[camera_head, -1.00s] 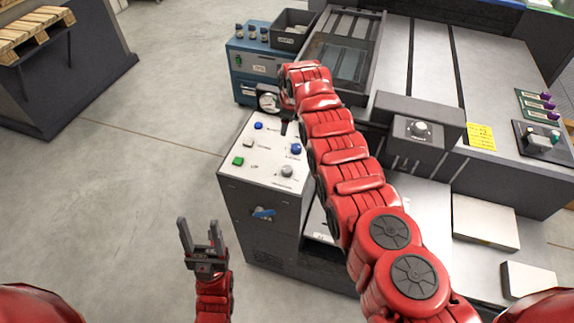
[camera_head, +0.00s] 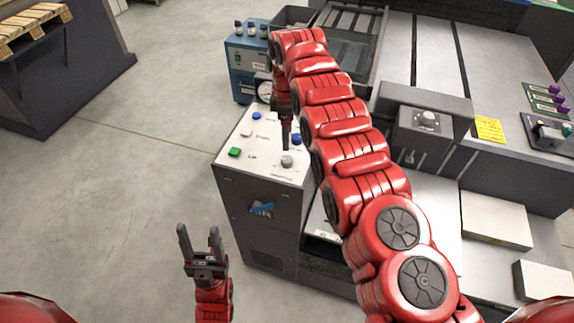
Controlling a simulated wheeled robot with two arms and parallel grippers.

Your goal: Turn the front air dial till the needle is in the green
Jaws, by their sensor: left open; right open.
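The control console has a white top panel (camera_head: 233,171) with a round grey dial (camera_head: 287,161) near its front right corner; its label is too small to read. A round white gauge (camera_head: 265,90) stands behind the panel, partly hidden by my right arm; I cannot make out its needle. A blue handle (camera_head: 262,209) marked AIR is on the console's front face. My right gripper (camera_head: 286,147) points down just behind and above the grey dial, open and empty; I cannot tell whether it touches anything. My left gripper (camera_head: 199,236) is open and empty, in front of the console.
A green button (camera_head: 234,152) and blue buttons (camera_head: 256,115) are close around on the panel. Another grey knob (camera_head: 428,117) sits on a dark box to the right. A blue cabinet (camera_head: 247,60) stands behind. The floor left of the console is clear.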

